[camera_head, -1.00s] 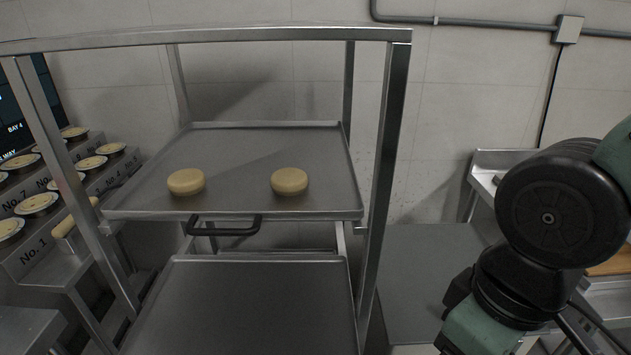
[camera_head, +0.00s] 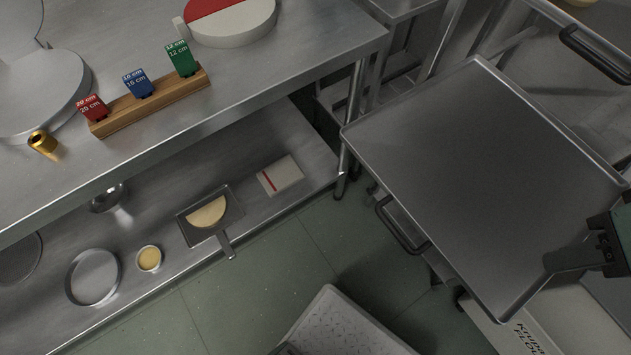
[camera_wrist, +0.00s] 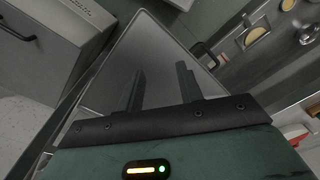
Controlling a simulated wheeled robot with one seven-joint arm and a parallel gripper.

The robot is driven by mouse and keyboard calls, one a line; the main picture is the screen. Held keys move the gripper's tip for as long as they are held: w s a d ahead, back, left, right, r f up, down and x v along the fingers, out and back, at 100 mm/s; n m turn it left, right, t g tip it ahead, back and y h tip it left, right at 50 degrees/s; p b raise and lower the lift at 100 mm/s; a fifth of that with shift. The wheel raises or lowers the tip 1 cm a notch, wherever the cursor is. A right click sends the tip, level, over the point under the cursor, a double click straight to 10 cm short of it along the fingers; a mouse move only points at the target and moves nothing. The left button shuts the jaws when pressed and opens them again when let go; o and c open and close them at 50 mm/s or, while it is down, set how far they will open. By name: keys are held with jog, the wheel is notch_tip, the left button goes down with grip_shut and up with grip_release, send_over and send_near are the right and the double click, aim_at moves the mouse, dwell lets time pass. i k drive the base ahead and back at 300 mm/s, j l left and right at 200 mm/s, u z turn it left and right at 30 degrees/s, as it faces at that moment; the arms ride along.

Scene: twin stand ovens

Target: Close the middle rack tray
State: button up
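The tray (camera_head: 480,170) is a flat, empty metal sheet with a low rim, on the right of the head view, sticking out from the rack. Its black bar handle (camera_head: 402,225) is on the front edge. I take it to be the middle rack tray. In the wrist view the tray (camera_wrist: 150,50) lies beneath the fingers, and a dark handle (camera_wrist: 205,55) shows past its edge. My gripper (camera_wrist: 160,75) is open and empty, fingers apart over the tray, not at the handle. Its dark end (camera_head: 608,245) shows at the right edge of the head view.
A steel workbench (camera_head: 290,60) stands left of the tray, with a lower shelf (camera_head: 275,215) holding pans. Another black handle (camera_head: 597,55) is at the upper right. A pale flour box (camera_head: 560,325) lies below the tray.

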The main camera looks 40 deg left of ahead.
aim_at(492, 180)
jog(key=u, duration=1.15)
jog(key=k+l+u, duration=0.1)
jog(key=k, duration=0.5)
